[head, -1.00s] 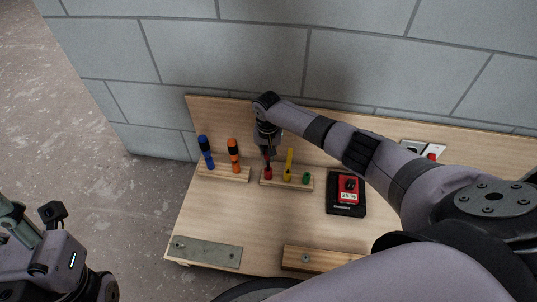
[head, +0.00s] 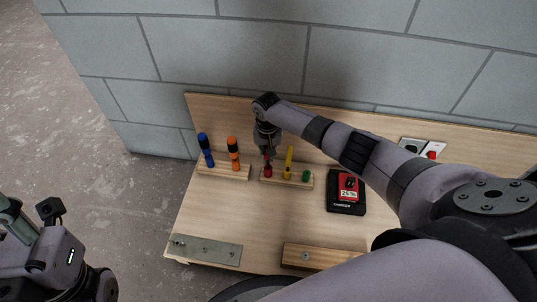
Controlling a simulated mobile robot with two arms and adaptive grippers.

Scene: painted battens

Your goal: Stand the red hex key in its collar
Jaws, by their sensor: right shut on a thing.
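My right gripper (head: 268,150) points down over the left end of the middle batten (head: 292,184). It is shut on the red hex key (head: 268,162), which is mostly hidden by the fingers. Below it is the red collar (head: 268,173) on that batten. The key is upright and its lower end is at the collar; how deep it sits I cannot tell. A yellow tool (head: 289,158) stands in the yellow collar beside it, and the green collar (head: 306,176) at the right end is empty. My left arm shows at the lower left, but its fingertips are not visible.
A left batten (head: 222,172) holds a blue-handled (head: 205,146) and an orange-handled screwdriver (head: 233,150). A black and red charger (head: 346,191) lies right of the battens. A metal plate (head: 206,250) and a wooden block (head: 318,256) lie at the front. A wall (head: 180,55) stands behind.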

